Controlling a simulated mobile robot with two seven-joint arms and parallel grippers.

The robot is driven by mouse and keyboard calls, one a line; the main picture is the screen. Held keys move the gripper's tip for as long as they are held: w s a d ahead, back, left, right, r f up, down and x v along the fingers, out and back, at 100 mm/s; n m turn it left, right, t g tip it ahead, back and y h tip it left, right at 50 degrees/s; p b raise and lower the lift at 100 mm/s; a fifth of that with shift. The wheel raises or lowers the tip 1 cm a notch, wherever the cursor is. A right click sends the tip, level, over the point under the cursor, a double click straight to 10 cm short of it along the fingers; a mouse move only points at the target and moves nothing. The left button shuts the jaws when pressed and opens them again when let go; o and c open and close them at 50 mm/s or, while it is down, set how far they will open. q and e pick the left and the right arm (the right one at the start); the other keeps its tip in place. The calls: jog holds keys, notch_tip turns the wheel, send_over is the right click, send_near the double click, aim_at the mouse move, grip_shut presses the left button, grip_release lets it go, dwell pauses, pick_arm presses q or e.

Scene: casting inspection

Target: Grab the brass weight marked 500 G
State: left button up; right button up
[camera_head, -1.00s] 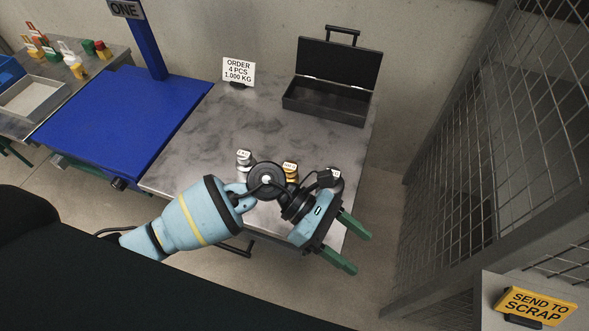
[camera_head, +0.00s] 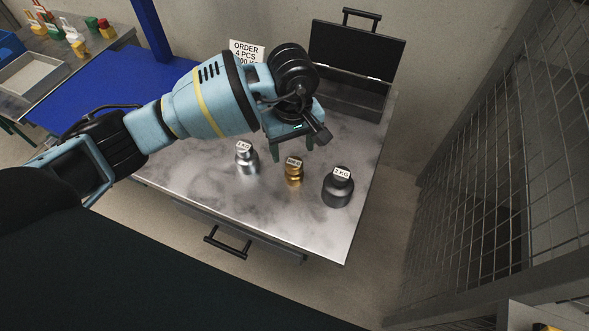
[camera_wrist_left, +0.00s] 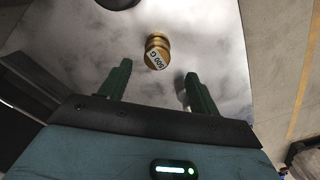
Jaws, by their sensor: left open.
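The brass weight (camera_head: 293,172) stands upright on the metal table, between a silver weight (camera_head: 246,158) and a dark weight (camera_head: 338,188). Its label is small in the head view, but reads 500 G in the left wrist view (camera_wrist_left: 157,52). My left gripper (camera_head: 291,150) is above the table, behind and over the brass weight. In the left wrist view its two green fingers (camera_wrist_left: 158,85) are spread apart with nothing between them, and the brass weight sits beyond their tips. My right gripper is not in view.
The table (camera_head: 285,222) is clear in front of the weights. An open black case (camera_head: 345,98) stands at the back right. An order sign (camera_head: 247,50) is partly hidden by my left arm. A mesh fence (camera_head: 480,160) stands to the right.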

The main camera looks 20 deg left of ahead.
aim_at(294, 162)
pick_arm(q)
jog(key=shift+w+f, duration=0.2)
jog(key=shift+f, duration=3.4)
jog(key=shift+r, duration=0.1)
grip_shut()
